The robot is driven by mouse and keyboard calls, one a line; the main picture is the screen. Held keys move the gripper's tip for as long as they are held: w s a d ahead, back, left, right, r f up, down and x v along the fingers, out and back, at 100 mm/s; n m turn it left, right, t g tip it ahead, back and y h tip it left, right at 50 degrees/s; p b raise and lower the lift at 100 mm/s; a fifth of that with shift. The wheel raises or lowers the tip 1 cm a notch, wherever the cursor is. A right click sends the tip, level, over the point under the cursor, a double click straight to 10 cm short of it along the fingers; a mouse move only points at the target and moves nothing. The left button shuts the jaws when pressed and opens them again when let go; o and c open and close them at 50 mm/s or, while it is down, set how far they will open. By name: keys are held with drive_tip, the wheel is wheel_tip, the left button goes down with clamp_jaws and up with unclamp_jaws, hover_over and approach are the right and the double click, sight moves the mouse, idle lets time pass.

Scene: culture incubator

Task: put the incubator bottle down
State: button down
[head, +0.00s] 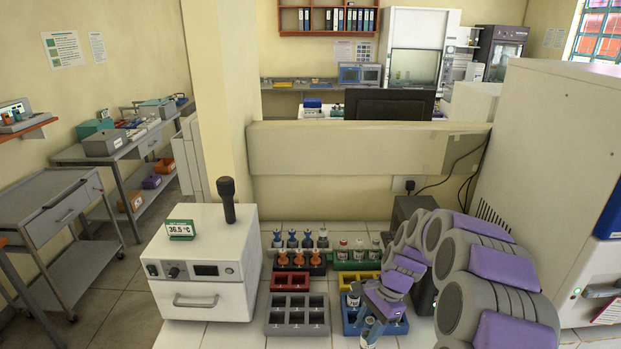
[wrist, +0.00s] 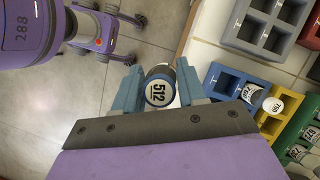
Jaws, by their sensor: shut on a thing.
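My gripper (head: 372,322) is shut on a bottle (head: 369,336) near the front of the bench, in front of the blue rack (head: 399,328). In the wrist view the jaws (wrist: 158,91) close on both sides of the bottle (wrist: 159,93), and its round top reads 512. There it appears over the bench's edge, with floor beside it. The blue rack (wrist: 225,83) lies to its right in that view and holds another bottle (wrist: 253,93). My arm hides part of the rack in the head view.
A grey rack (head: 297,317) stands left of the blue one. Red (head: 283,285), yellow (head: 334,281) and green (head: 357,264) racks stand behind, with several bottles at the back. The white incubator (head: 208,262) stands left. Bare bench shows at the front edge.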

drive_tip(key=n, duration=0.1)
drive_tip(key=n+g, duration=0.1)
drive_tip(key=n, duration=0.1)
drive_tip(key=shift+w+d+h, duration=0.15)
drive_tip(key=shift+w+h, duration=0.15)
drive_tip(key=shift+w, duration=0.05)
drive_tip(key=n, duration=0.1)
drive_tip(key=n+h, duration=0.1)
drive_tip(key=n, duration=0.1)
drive_tip(key=n+g, duration=0.1)
drive_tip(key=shift+w+r, duration=0.2)
drive_tip(key=shift+w, duration=0.1)
drive_tip(key=n, duration=0.2)
drive_tip(key=n+h, duration=0.1)
drive_tip(key=r+n+h, duration=0.1)
drive_tip(key=n, duration=0.1)
drive_tip(key=shift+w+a+n+g, duration=0.25)
drive_tip(key=shift+n+g, duration=0.05)
drive_tip(key=shift+a, duration=0.15)
